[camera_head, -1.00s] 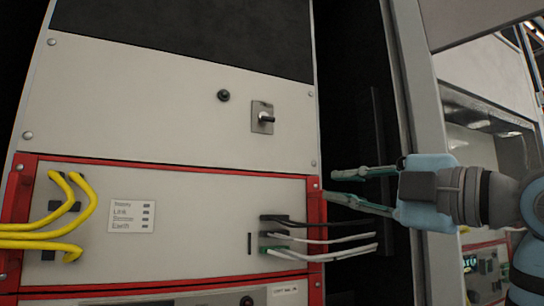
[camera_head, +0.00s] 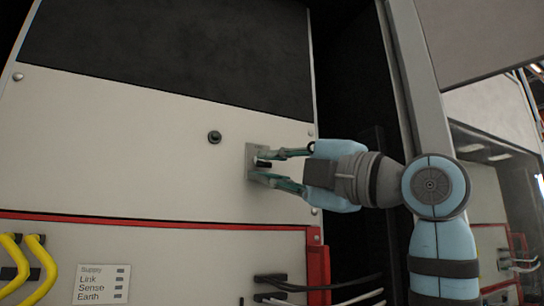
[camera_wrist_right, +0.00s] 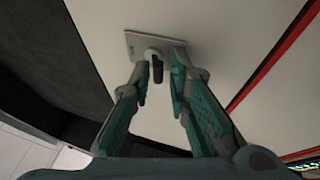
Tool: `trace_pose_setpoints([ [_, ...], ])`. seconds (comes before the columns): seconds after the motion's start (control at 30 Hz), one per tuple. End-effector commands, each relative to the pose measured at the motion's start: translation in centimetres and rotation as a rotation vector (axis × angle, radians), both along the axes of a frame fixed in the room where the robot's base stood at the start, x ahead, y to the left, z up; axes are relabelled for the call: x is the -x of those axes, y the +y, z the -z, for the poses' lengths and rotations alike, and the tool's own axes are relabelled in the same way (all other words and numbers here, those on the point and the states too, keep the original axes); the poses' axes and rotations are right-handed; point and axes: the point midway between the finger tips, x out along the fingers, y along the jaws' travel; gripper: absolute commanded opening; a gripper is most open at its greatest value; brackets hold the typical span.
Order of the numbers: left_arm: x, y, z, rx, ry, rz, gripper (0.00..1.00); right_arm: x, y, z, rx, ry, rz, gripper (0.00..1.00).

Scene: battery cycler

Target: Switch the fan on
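The fan switch is a small dark lever (camera_wrist_right: 157,71) on a grey metal plate (camera_head: 251,152), fixed to the pale upper panel of the cabinet. The plate also shows in the right wrist view (camera_wrist_right: 136,42). My right gripper (camera_head: 260,166) comes in from the right, with its fingertips at the plate, one above and one below the lever. In the right wrist view my right gripper (camera_wrist_right: 160,68) is open, with the lever between its fingertips and a narrow gap beside it. The fingers partly hide the lever in the head view. My left gripper is not in view.
A small black round knob (camera_head: 214,137) sits left of the switch on the same panel. Below is a red-edged unit with yellow cables (camera_head: 28,262), a printed label (camera_head: 103,284) and black and white cables (camera_head: 320,287). A dark gap and a grey post (camera_head: 404,90) lie right.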

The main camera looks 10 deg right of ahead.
Motion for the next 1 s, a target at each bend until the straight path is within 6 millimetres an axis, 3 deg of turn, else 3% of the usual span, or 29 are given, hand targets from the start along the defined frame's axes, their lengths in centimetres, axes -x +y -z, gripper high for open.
trace_pose_setpoints([
  [0.2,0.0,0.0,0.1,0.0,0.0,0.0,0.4,-0.1,0.1,0.1,-0.001,0.0,0.0,0.17],
  [0.3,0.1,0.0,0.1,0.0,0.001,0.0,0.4,-0.1,0.0,0.1,-0.001,0.0,0.0,0.01],
  [0.63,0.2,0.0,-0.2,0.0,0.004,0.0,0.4,0.0,0.0,-0.1,0.002,0.012,0.001,0.0],
  [1.0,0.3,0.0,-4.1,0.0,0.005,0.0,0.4,0.2,-0.1,-1.5,0.055,0.178,0.001,0.0],
])
